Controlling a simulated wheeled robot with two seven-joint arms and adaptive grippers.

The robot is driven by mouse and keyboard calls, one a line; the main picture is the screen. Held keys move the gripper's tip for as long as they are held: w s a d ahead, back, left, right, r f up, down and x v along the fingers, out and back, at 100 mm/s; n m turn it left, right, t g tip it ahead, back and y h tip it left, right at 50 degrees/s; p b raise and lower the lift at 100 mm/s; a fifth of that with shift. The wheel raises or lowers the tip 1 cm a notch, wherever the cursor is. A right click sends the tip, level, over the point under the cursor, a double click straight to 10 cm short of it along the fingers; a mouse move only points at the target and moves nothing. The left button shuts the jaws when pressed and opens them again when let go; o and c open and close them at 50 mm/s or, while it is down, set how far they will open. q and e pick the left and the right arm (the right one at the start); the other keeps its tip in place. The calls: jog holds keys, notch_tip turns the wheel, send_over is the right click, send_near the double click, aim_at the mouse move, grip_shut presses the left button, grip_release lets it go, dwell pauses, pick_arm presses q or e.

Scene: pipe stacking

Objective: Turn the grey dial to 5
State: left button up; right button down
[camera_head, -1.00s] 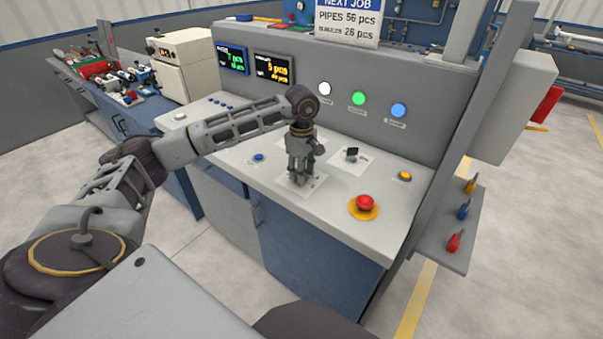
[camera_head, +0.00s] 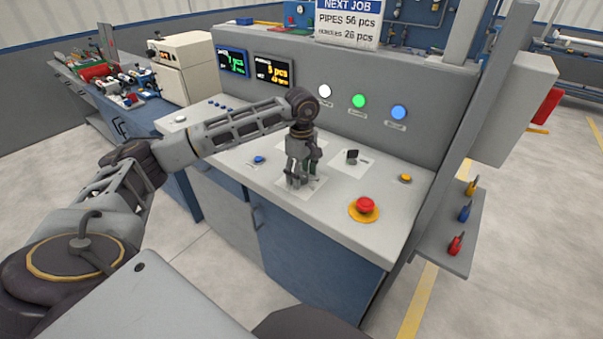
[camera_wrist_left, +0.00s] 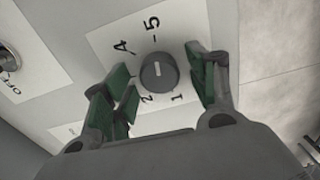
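The grey dial (camera_wrist_left: 158,73) shows in the left wrist view on a white label plate (camera_wrist_left: 105,42) marked with numbers. Its pale pointer line faces roughly toward the 5. My left gripper (camera_wrist_left: 168,95) has its green-padded fingers apart on either side of the dial, with visible gaps. My right gripper is not in view.
The console top (camera_head: 330,213) also carries a red emergency button (camera_head: 365,205), a black switch (camera_head: 352,155), a yellow button (camera_head: 405,177) and a blue button (camera_head: 259,159).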

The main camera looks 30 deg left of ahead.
pick_arm(q)
notch_tip(320, 180, up, 12)
dwell(1.1)
dwell(0.5)
